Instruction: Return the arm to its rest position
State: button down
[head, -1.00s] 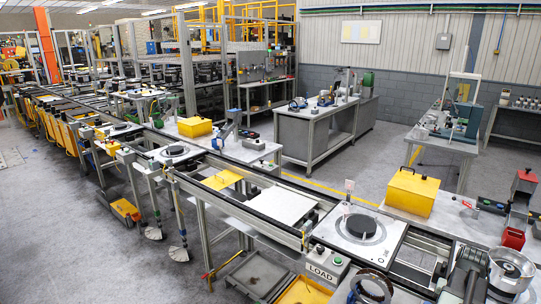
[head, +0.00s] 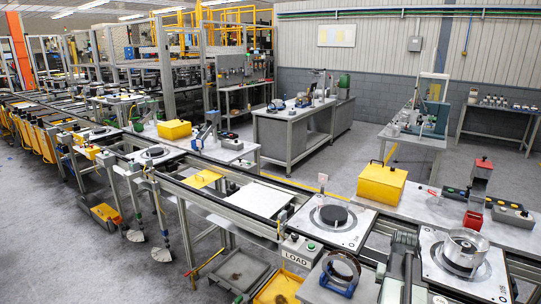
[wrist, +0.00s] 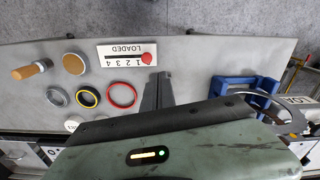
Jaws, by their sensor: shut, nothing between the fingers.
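My gripper (wrist: 158,92) shows in the wrist view with its two dark fingers together and nothing between them. It is over a grey tabletop (wrist: 205,62), beside a red ring (wrist: 122,95) and a white LOADED counter board (wrist: 127,54) with a red knob. I cannot tell how high the fingertips are above the table. In the head view, dark parts of my arm show at the bottom right, and the fingers cannot be made out there.
Yellow (wrist: 87,96) and grey (wrist: 57,96) rings and a wooden-handled tool (wrist: 32,69) lie on the tabletop. A blue stand (wrist: 245,90) is to the right. In the head view, pallets (head: 320,232) line the conveyor, with a yellow box (head: 382,186) behind.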

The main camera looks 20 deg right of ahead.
jog(key=w+a+f+n+b, duration=0.1)
jog(key=w+a+f+n, duration=0.15)
jog(key=w+a, duration=0.7)
jog(key=w+a+f+n+b, duration=0.1)
jog(key=w+a+n+b, duration=0.2)
jog(key=a, duration=1.2)
jog(key=a+n, duration=0.3)
jog(key=a, duration=1.5)
jog(key=shift+s+f, duration=0.15)
jog(key=shift+f, duration=0.15)
